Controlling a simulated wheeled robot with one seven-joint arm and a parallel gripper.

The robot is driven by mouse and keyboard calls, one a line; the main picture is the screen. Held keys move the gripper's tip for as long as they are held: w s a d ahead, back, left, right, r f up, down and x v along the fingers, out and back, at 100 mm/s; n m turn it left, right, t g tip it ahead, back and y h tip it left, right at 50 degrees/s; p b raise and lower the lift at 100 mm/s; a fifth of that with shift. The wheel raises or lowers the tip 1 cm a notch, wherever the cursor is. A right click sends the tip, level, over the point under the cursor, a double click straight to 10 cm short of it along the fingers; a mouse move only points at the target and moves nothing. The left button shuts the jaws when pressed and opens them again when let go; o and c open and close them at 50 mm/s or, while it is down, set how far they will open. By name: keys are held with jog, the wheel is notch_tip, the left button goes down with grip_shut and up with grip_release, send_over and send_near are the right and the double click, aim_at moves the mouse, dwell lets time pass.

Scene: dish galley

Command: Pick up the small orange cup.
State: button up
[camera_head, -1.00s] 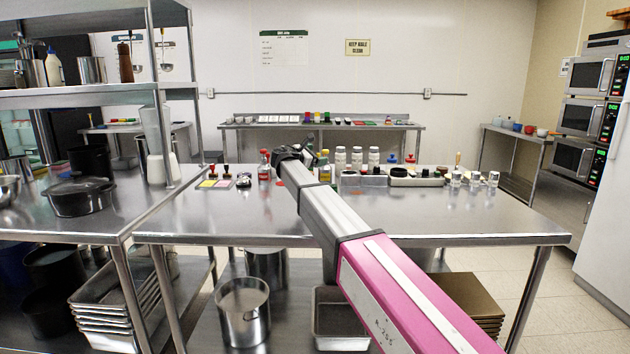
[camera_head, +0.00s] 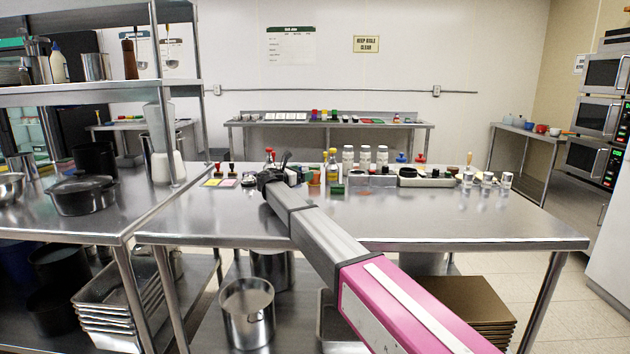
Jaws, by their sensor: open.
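A small orange cup (camera_head: 314,178) stands among the items along the back of the middle steel table (camera_head: 400,215), beside a small green block. It is tiny in this view. My arm reaches over this table from the lower right. My gripper (camera_head: 272,172) is at its far end, left of the cup and in front of a red-capped bottle. The gripper is dark and small here, and its fingers are partly lost against the items behind. It is open, and I see nothing held in it.
A yellow-capped bottle (camera_head: 332,166), several white jars and a dark-topped tray (camera_head: 424,178) stand to the cup's right. Stamps and coloured pads lie to the left. A shelf post (camera_head: 165,100) rises left of the table. The table's front right is clear.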

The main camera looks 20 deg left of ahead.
jog(key=shift+f, duration=0.95)
jog(key=shift+r+x, duration=0.2)
jog(key=shift+x, duration=3.6)
jog(key=shift+a, duration=0.1)
jog(key=shift+c, duration=0.4)
jog(key=c, duration=1)
jog(key=shift+r, duration=0.15)
jog(key=shift+c, duration=0.2)
